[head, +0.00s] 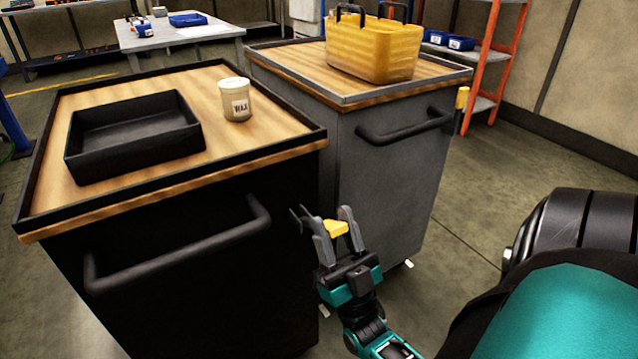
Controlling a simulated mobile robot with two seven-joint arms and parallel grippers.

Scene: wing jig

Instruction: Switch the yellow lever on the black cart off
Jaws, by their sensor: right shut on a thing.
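The black cart (200,290) stands at the left front, with a wooden top and a dark bar handle on its near side. My right gripper (325,220) is at the right side of this cart, below its top edge. It is shut on the yellow lever (336,228), whose yellow part shows between the fingers. The lever's base and mounting are hidden behind the gripper, so its angle is hard to tell. My left gripper is not in view.
A black tray (72,160) and a cream jar (235,99) stand on the black cart. A grey cart (385,190) with a yellow basket (372,50) stands close behind to the right; another yellow lever (461,98) is on its right side. Floor (530,180) is clear at right.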

